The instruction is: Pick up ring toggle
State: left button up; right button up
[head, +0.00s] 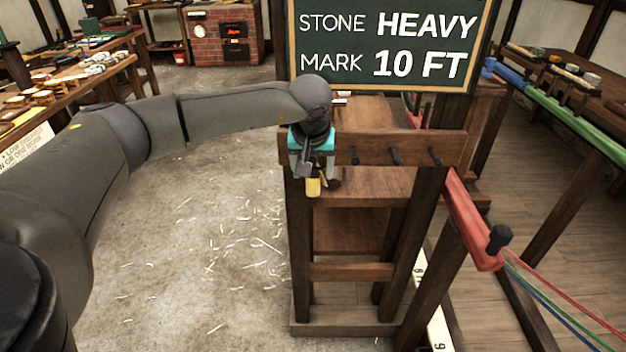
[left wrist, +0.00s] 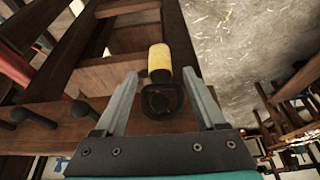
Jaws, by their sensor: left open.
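The ring toggle shows in the left wrist view as a yellow cylinder (left wrist: 160,62) with a dark, ring-like end (left wrist: 160,100). Its yellow part also shows low in the head view (head: 313,187), just below my left gripper (head: 312,168). In the left wrist view my left gripper (left wrist: 162,95) is open, with one finger on each side of the dark end. I cannot tell whether the fingers touch it. It appears to hang at the left end of the wooden peg rail (head: 375,148); the gripper hides how it hangs. My right gripper is not in view.
Dark pegs (head: 396,157) stick out of the rail to the right of the gripper. A green board (head: 385,45) reading STONE HEAVY, MARK 10 FT stands above. A red beam (head: 473,222) with coloured ropes is at right. The floor (head: 200,240) at left holds only straw.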

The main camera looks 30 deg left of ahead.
aim_at(313, 175)
pick_arm(q)
jog(key=x, duration=0.4)
jog(key=shift+b, duration=0.3)
grip_shut()
dwell(0.3)
